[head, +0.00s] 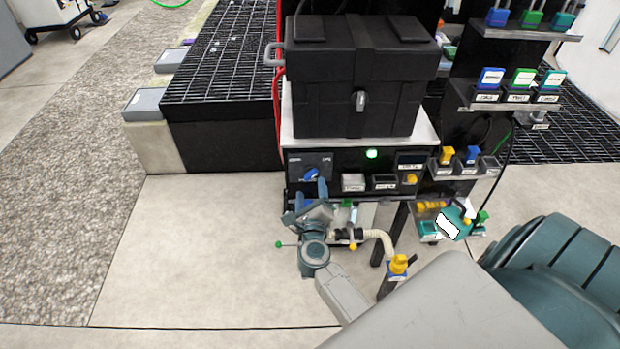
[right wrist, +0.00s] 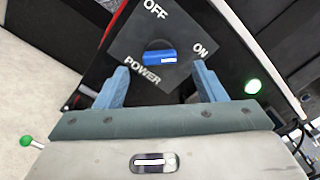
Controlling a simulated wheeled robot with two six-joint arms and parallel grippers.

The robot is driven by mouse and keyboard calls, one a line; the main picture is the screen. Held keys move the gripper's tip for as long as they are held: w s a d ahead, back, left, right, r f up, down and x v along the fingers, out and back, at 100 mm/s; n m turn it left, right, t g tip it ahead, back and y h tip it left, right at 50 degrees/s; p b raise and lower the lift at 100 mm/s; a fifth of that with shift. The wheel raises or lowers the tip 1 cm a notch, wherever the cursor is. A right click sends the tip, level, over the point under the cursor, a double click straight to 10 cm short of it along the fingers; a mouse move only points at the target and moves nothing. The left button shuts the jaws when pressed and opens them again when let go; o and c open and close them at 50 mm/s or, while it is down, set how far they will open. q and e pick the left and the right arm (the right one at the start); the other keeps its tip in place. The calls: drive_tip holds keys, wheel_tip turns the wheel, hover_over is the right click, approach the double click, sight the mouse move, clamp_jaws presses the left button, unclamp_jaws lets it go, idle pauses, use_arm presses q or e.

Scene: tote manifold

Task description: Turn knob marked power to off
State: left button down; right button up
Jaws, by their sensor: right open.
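The power knob (right wrist: 159,57) is blue with a white mark, on a dark plate (right wrist: 130,40) lettered OFF, ON and POWER. In the right wrist view its bar lies nearly level, and the white mark is toward the right, the side of the ON label (right wrist: 200,50). The OFF label (right wrist: 155,9) is above the knob. The knob also shows in the head view (head: 311,174) on the black panel's left. My right gripper (right wrist: 160,86) is open and empty, its blue fingers apart below the knob, not visibly touching it. My left gripper is not in view.
A green lamp (head: 372,154) glows right of the knob. A big black case (head: 355,80) sits above the panel. Shelves with coloured locks (head: 515,95) stand right.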

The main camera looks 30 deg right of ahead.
sight(310, 177)
drive_tip(key=x, duration=0.5)
drive_tip(key=shift+w, duration=0.1)
drive_tip(key=c, duration=1)
